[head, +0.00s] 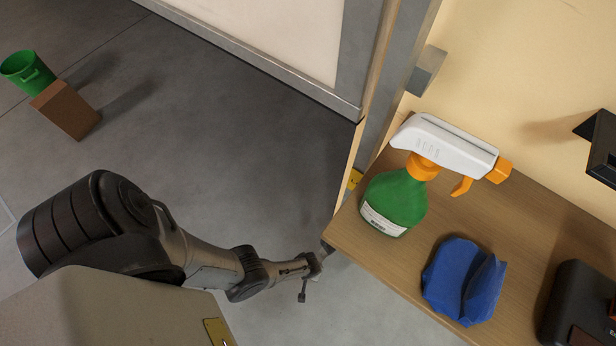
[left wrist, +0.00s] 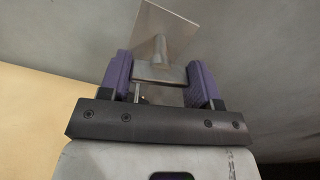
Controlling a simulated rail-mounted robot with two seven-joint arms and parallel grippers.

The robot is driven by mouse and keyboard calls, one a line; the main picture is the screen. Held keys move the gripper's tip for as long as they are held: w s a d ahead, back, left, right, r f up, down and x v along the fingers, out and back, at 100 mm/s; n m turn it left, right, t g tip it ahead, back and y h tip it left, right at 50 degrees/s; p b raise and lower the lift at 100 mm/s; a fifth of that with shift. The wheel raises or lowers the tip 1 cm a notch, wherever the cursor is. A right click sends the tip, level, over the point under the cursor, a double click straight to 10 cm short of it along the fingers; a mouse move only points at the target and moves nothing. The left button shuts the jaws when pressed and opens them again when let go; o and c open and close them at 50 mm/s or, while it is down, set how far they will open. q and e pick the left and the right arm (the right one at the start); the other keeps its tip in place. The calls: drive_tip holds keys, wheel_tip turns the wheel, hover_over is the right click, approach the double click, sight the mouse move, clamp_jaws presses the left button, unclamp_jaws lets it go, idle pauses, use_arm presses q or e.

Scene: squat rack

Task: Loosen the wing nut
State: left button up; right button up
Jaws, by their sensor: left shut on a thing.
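In the left wrist view, a grey metal piece that looks like the wing nut (left wrist: 158,76) sits between the two purple finger pads of my left gripper (left wrist: 160,70). It has a flat, wide body and a rounded hub pointing away from me. A thin, light plate (left wrist: 150,20) stands just beyond the hub. My left gripper is shut on the wing nut's sides. In the head view, my left gripper (head: 312,268) is at the left edge of the wooden top; the wing nut is too small to make out there. My right gripper is not in view.
A dark box (head: 580,300) is at the right. A green bucket (head: 28,72) and brown box (head: 66,110) stand on the open floor.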

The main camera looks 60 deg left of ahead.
use_arm(q)
drive_tip(key=shift+n, duration=0.7)
drive_tip(key=o, duration=0.9)
drive_tip(key=shift+r, duration=0.1)
drive_tip(key=shift+r+p, duration=5.95)
drive_tip(key=shift+r, duration=0.85)
